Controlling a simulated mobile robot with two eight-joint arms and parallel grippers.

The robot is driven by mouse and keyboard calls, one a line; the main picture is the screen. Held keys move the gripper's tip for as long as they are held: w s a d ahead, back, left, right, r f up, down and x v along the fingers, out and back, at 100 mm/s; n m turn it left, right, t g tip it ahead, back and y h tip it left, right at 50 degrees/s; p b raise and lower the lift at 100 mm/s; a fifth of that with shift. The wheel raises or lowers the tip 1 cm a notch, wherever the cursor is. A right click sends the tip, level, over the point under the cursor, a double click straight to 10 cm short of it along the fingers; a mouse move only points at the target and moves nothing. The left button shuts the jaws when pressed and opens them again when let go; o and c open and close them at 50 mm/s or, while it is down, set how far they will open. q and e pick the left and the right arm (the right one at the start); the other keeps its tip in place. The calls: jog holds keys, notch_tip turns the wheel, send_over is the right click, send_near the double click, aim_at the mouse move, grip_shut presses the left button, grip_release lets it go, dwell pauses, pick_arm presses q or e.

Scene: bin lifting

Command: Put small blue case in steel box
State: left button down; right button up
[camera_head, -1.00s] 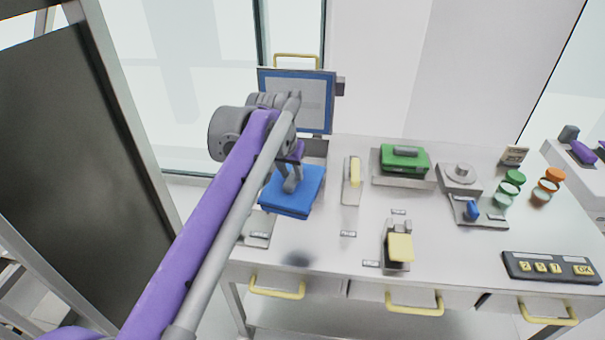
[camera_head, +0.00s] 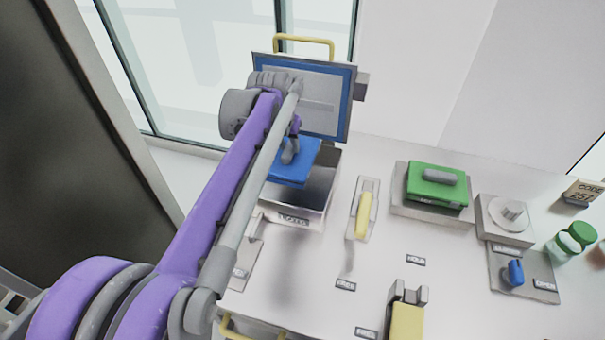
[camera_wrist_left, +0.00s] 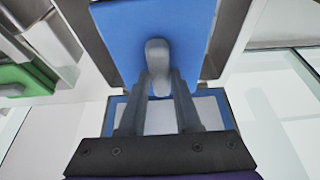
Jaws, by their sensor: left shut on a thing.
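The small blue case (camera_head: 290,166) is in my left gripper (camera_head: 291,148), which is shut on its grey handle. In the head view the case hangs over the opening of the steel box (camera_head: 317,192), toward its left side. The box's lid (camera_head: 323,105), grey with a blue border and a yellow handle, stands open behind. In the left wrist view the blue case (camera_wrist_left: 155,30) fills the top middle, with its handle between the fingers of my left gripper (camera_wrist_left: 158,85). My arm hides part of the box, and the depth of the case cannot be told. My right gripper is not in view.
A yellow-handled lever (camera_head: 362,212) stands right of the box. Farther right are a green case (camera_head: 436,186) on a grey base, a round knob (camera_head: 508,212), a blue switch (camera_head: 516,273) and green-topped jars (camera_head: 574,240). A yellow block (camera_head: 406,322) is near the front.

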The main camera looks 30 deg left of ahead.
aim_at(287, 161)
pick_arm(q)
jog(key=f, duration=0.2)
jog(key=s+f, duration=0.1)
jog(key=f, duration=0.2)
jog(key=shift+f, duration=0.15)
jog(key=shift+w+f+b, duration=0.15)
jog(key=shift+f+b, duration=0.2)
jog(key=shift+f, duration=1.85)
jog(key=shift+f, duration=0.15)
jog(key=c, duration=0.6)
grip_release()
jog(key=p+v, duration=0.1)
jog(key=v, duration=1.1)
jog(key=s+d+f+m, duration=0.1)
jog(key=s+d+f, duration=0.3)
jog(key=s+d, duration=0.1)
jog(key=s+d+f+m+h, duration=0.1)
jog(key=s+d+f, duration=0.4)
jog(key=d, duration=0.2)
jog(key=s+d+f+m+t, duration=0.1)
jog(key=s+d+f, duration=0.4)
jog(key=d, duration=0.1)
jog(key=shift+s+d, duration=0.15)
jog(key=shift+s, duration=0.25)
